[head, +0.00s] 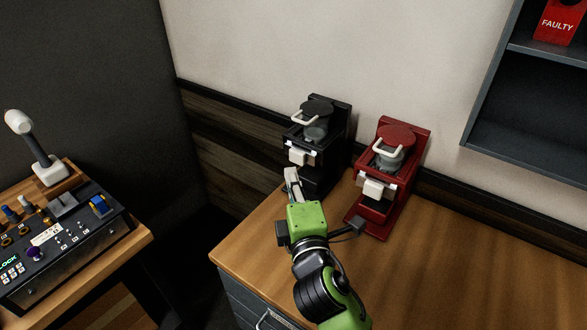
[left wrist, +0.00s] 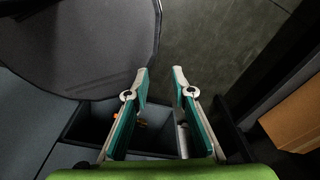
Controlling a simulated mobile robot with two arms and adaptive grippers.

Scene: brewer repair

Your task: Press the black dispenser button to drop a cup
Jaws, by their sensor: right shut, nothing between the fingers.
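The black dispenser (head: 341,113) stands at the back of the wooden counter against the wall. It has a round lid with a pale handle and a cream block (head: 301,152), seemingly its button, on its front. My right gripper (head: 291,172) is shut and empty. Its fingertips show just below the cream block in the head view; I cannot tell whether they touch the dispenser. The gripper hides part of the dispenser's lower left side. No released cup can be made out. My left gripper (left wrist: 159,74) is open and empty in the left wrist view, away from the dispenser.
A red dispenser (head: 407,168) stands close to the right of the black one. The counter (head: 440,265) is clear to the right. A control panel (head: 75,250) with a lever is at the left. A wall shelf (head: 520,95) holds a red "FAULTY" item (head: 558,22).

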